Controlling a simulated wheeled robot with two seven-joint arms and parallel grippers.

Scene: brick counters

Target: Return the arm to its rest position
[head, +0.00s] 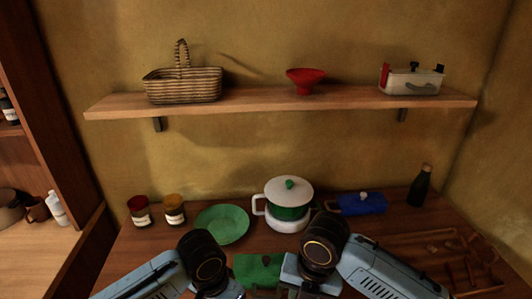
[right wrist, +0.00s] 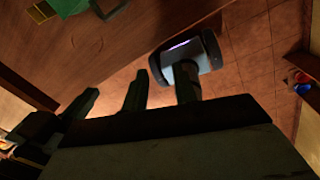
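My left arm comes in from the lower left of the head view. Its dark wrist joint (head: 203,260) is in front of the green plate, and its gripper fingers are hidden or out of frame. My right arm comes in from the lower right, with its dark wrist joint (head: 324,240) in front of the white-and-green pot. Its fingers do not show clearly there. In the right wrist view, the two dark fingers of my right gripper (right wrist: 115,84) stand apart, with nothing visible between them.
On the counter are a green plate (head: 222,224), lidded pot (head: 288,199), blue box (head: 361,203), dark bottle (head: 420,186), two jars (head: 139,211) (head: 175,210), green board (head: 258,272) and wooden tray (head: 425,244). A shelf (head: 250,103) holds a basket (head: 182,86), red funnel (head: 305,80) and white container (head: 411,82).

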